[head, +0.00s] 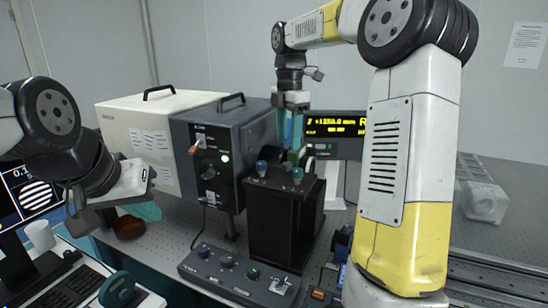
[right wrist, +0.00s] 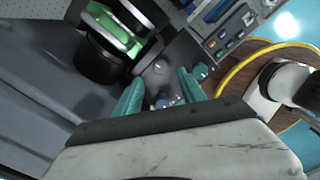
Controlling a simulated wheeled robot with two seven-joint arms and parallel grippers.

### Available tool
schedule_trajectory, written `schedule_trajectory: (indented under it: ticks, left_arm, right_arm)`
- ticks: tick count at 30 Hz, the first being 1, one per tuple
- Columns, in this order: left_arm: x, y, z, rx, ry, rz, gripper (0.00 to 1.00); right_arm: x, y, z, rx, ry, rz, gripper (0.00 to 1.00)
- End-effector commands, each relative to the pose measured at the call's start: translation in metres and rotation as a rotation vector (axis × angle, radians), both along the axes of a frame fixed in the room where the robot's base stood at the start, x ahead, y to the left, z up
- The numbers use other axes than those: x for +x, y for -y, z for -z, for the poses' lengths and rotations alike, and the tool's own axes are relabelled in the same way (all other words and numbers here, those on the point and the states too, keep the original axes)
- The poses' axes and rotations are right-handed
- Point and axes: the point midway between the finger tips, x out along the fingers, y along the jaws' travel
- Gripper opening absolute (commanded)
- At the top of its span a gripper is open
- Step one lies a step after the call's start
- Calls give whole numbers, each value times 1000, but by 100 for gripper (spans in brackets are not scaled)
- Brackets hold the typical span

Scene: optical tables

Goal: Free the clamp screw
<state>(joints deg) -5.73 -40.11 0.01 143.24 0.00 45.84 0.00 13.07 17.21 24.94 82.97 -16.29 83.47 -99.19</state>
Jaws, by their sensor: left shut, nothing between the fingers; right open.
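I cannot tell for sure which part is the clamp screw. A black block (head: 285,215) stands on the optical table with a blue-grey knob (head: 262,168) and a green knob (head: 298,175) on top. In the right wrist view a small round metal screw head (right wrist: 160,67) shows on a dark plate between my fingertips. My right gripper (head: 291,140) is open above and behind the knobs, its teal fingers pointing down; in its wrist view the fingers (right wrist: 160,78) are apart with nothing gripped. My left gripper (head: 150,211) is shut and empty at the left, over the bench.
A dark grey instrument box (head: 215,150) and a cream box (head: 135,130) stand left of the block. A control box with knobs (head: 240,275) lies in front. A white mug (head: 40,236) and keyboard (head: 70,288) are at lower left. A yellow-lettered display (head: 335,127) is behind.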

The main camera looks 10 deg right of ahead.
Motion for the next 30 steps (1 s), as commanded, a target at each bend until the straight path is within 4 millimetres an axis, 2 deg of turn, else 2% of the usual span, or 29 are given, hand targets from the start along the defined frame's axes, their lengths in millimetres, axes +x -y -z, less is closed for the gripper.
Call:
schedule_trajectory:
  ticks: [6,12,23,30]
  left_arm:
    - [0,0,0,0,0,0,0]
    - [0,0,0,0,0,0,0]
    - [0,0,0,0,0,0,0]
    - [0,0,0,0,0,0,0]
  right_arm:
    - [-1,0,37,0,-4,2,48]
    - [-1,0,61,0,-2,3,48]
    - [-1,0,67,0,1,4,48]
    - [-1,0,67,0,1,4,2]
